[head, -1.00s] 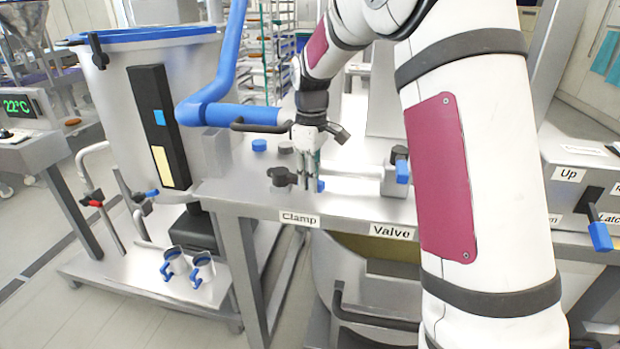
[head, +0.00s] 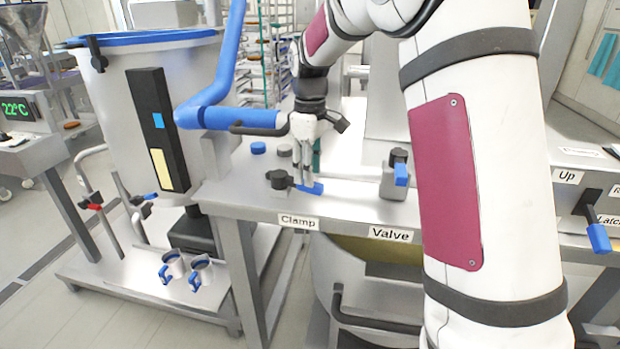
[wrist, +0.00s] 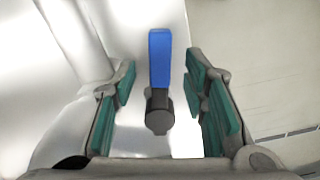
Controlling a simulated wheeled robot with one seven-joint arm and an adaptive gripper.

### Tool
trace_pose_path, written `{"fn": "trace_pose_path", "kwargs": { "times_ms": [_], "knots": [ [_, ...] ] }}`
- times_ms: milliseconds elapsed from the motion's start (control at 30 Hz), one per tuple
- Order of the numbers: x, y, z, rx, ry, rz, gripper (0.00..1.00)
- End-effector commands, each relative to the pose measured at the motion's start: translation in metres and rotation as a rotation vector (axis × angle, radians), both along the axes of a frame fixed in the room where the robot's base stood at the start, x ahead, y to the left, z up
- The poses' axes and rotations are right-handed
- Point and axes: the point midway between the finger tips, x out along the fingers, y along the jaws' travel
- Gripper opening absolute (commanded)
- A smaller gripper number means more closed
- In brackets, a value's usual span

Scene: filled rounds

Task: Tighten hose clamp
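The clamp lever on the table has a black pivot (head: 278,179) and a blue handle (head: 311,188) that points right, behind the label "Clamp" (head: 299,221). My gripper (head: 306,170) points down over the handle. In the wrist view the blue handle (wrist: 160,58) and its black pivot end (wrist: 158,112) lie between the two teal-padded fingers of my gripper (wrist: 160,85). The fingers are open, with a gap on both sides of the lever. I cannot tell how far the fingertips are above the table. No hose shows clearly at the clamp.
A valve lever with a blue handle (head: 401,174) stands right of the clamp. A blue cap (head: 258,148) lies behind it. The steel vat (head: 210,75) stands left. The table (head: 345,197) between clamp and valve is clear.

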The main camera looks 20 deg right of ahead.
Motion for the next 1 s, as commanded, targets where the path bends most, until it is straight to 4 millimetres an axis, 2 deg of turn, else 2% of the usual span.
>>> {"fn": "trace_pose_path", "kwargs": {
  "times_ms": [33,200,400,600,833,867,1000],
  "knots": [
    [0.001,0.0,0.012,-0.001,-0.006,0.0,0.4],
    [0.001,0.0,0.047,-0.001,-0.006,0.0,0.4],
    [0.001,0.0,0.077,0.0,-0.003,0.0,0.4],
    [0.0,0.0,0.089,0.0,-0.001,0.0,0.4],
    [0.0,0.0,0.09,0.0,-0.001,0.0,0.4],
    [0.0,0.0,0.09,0.0,-0.001,0.0,0.38],
    [-0.004,0.012,0.086,-0.016,0.013,0.037,0.06]
  ]
}}
